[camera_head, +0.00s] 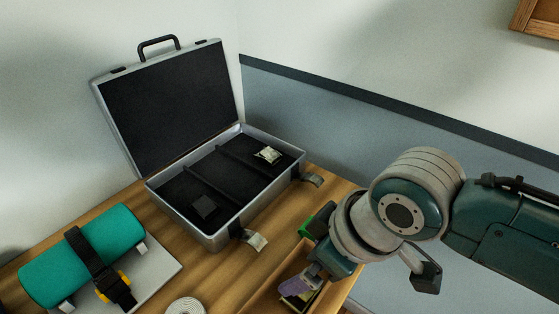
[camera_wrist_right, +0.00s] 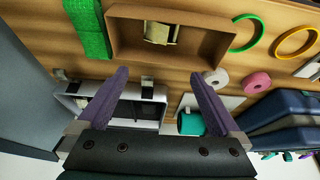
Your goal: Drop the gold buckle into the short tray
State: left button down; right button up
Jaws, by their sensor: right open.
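The short tray (camera_head: 270,289) is a shallow brown box at the front right of the wooden table; its wall also shows in the wrist view (camera_wrist_right: 185,58). A small yellowish-beige piece (camera_wrist_right: 160,32), apparently the gold buckle, lies inside the tray; its shape is hard to make out. My right gripper (camera_head: 302,289), with purple fingers, is over the tray in the head view and hides part of it. In the wrist view my right gripper (camera_wrist_right: 162,78) is open, with nothing held between its spread fingers. My left gripper is in neither view.
An open silver case (camera_head: 215,243) stands behind the tray, with a pale metallic piece (camera_head: 268,154) and a dark block (camera_head: 205,207) inside. A teal roll (camera_head: 85,250) with a black strap is at left. Green webbing (camera_wrist_right: 90,25) and green and orange rings flank the tray.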

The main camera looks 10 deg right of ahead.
jog(key=p+v, duration=0.2)
jog(key=v, duration=0.7)
jog(key=shift+r, duration=0.35)
jog(key=shift+s, duration=0.2)
jog(key=s+d+r+m+h+p, duration=0.1)
jog(key=s+d+r+m, duration=0.15)
jog(key=s, duration=0.45)
jog(key=s+d+r+m+h, duration=0.2)
jog(key=s+d+m, duration=0.1)
jog(key=s, duration=0.3)
notch_tip(320, 180, up, 29)
jog(key=p, duration=2.9)
jog(key=shift+w, duration=0.1)
